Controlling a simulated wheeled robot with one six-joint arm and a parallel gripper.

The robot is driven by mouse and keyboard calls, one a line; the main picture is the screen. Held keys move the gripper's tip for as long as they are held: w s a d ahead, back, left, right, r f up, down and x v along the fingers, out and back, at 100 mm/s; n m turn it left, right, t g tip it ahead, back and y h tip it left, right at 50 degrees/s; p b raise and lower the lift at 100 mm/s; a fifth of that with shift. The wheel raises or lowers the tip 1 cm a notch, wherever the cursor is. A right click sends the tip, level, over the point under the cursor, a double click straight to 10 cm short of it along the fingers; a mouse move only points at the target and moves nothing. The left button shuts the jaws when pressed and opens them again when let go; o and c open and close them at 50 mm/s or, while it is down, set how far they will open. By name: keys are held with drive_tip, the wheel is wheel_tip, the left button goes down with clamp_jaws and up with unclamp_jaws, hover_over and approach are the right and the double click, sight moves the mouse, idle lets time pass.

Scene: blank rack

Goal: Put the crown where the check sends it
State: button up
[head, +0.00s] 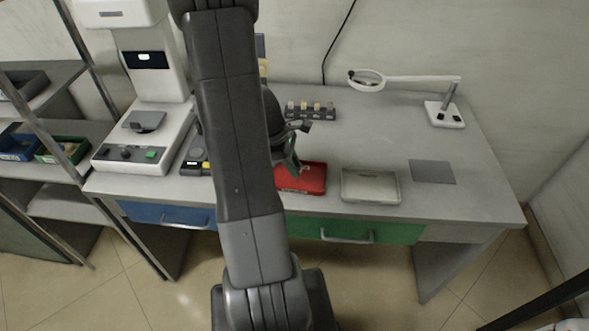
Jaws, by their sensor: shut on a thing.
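My gripper (294,166) is just right of my dark arm, low over the left part of the red tray (313,180). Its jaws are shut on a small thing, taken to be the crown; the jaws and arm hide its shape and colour. I cannot tell whether it touches the tray. At the left stands a white machine (150,52) with a lit display and a grey platform on its base, likely the check. A pale lidded-looking tray (370,199) lies right of the red one.
A dark rack (325,114) with several tan blanks stands at the back. A magnifier lamp (445,114) and grey mat (432,171) are at the right. Below are a blue drawer (150,213) and a green drawer (395,233), both shut. Blue (18,150) and green bins (62,150) sit on the left shelf.

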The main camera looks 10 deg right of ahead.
drive_tip(key=shift+f, duration=0.8)
drive_tip(key=shift+f, duration=0.1)
drive_tip(key=o, duration=0.9)
drive_tip(key=shift+o, duration=0.2)
drive_tip(key=v, duration=1.2)
